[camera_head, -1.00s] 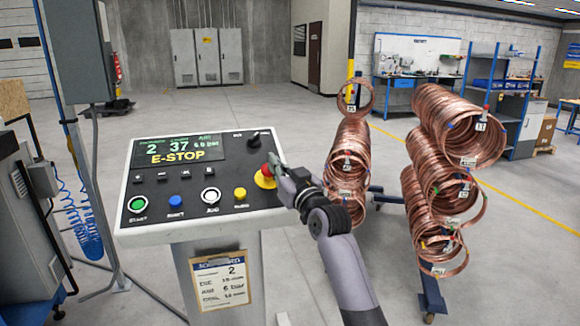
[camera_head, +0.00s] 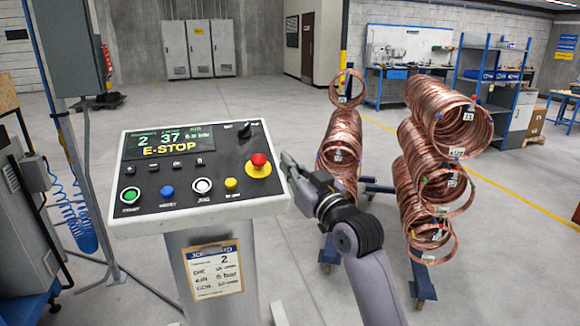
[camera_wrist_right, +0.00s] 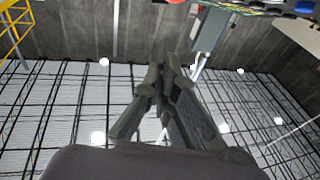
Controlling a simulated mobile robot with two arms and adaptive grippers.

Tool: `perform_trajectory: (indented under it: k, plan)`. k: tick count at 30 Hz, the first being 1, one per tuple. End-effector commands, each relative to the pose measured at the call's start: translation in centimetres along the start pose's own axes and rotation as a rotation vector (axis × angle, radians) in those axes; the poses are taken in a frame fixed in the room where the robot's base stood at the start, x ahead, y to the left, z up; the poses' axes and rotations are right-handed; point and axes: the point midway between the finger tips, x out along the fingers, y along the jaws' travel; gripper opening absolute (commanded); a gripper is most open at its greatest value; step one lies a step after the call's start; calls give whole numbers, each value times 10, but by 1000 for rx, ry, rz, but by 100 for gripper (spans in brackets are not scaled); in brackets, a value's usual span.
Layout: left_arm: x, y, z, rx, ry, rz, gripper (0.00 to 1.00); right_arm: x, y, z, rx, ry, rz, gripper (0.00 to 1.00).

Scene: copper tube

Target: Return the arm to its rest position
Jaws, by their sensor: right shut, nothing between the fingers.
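My right gripper (camera_head: 290,165) is at the right edge of the control panel (camera_head: 188,197) in the head view, apart from the red emergency-stop button (camera_head: 259,160). It is shut and empty. In the right wrist view my right gripper's fingers (camera_wrist_right: 168,66) point up toward the ceiling and wall, with nothing between them. My right arm reaches in from the bottom right. The panel's screen (camera_head: 163,141) reads E-STOP. My left gripper is not in view.
Copper tube coils (camera_head: 343,140) hang on a blue rack just right of my gripper, with more coils (camera_head: 440,130) further right. A grey cabinet and hose stand at the left. Open floor (camera_head: 270,100) lies behind the panel. A blue shelf (camera_head: 490,75) stands at the back right.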

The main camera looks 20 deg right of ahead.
Motion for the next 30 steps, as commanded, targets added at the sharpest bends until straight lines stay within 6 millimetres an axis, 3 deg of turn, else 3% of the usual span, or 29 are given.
perform_trajectory:
  k: [8,11,14,17,21,25,30]
  plan:
    - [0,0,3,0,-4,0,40,-3,-1,8,0,-19,0,0]
    - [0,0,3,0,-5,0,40,-16,-6,40,-1,-95,-1,0]
    - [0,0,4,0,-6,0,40,-45,-15,94,-4,-235,1,0]
    - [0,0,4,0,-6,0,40,-90,-25,155,-7,-413,6,0]
    - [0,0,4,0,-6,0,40,-167,-40,228,-7,-667,16,0]
    - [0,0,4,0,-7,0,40,-248,-54,278,-4,-897,31,0]
    - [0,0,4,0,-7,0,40,-333,-66,308,2,-1121,51,0]
